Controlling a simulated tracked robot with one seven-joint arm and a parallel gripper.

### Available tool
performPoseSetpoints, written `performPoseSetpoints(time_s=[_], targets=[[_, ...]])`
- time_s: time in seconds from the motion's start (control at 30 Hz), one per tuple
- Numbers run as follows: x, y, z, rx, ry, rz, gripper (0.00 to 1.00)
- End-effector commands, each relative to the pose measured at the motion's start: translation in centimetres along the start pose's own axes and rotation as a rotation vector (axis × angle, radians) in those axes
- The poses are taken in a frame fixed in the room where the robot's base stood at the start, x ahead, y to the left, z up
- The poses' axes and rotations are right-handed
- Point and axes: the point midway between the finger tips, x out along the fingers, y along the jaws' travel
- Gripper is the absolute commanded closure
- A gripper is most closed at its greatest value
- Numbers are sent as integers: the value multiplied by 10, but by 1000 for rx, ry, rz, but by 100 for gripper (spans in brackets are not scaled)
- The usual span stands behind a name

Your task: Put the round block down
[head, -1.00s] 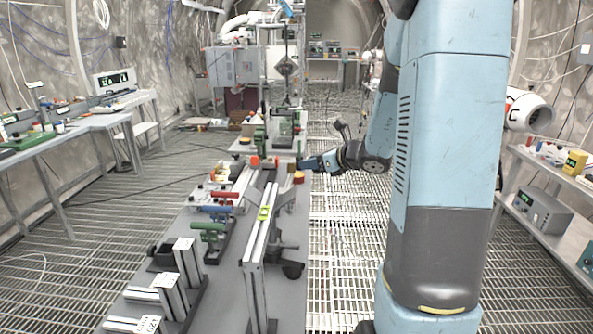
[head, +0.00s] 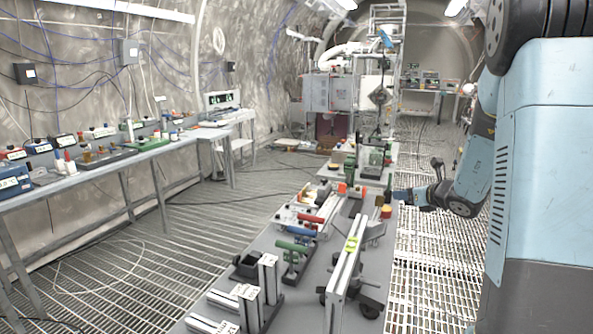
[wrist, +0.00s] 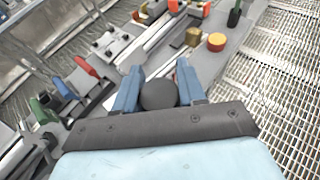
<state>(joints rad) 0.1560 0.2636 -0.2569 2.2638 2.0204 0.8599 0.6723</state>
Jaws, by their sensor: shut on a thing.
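My gripper (wrist: 158,90) is shut, with its two blue fingers on either side of a dark grey round block (wrist: 158,96) in the wrist view. The block's lower edge is hidden by the gripper's dark body. In the head view my gripper (head: 402,196) is at the right edge of the long grey table (head: 275,240), where the block cannot be made out. I cannot tell how high the block is above the surface below.
An upright metal profile frame (head: 345,275) stands nearer.

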Motion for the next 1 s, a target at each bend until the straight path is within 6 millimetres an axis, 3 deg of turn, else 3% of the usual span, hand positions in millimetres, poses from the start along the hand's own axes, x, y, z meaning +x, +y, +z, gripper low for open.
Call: performPoseSetpoints(time_s=[0.47,1.0], targets=[[93,-7,-9,66,-3,-161,95],[187,20,-12,130,-9,-320,95]])
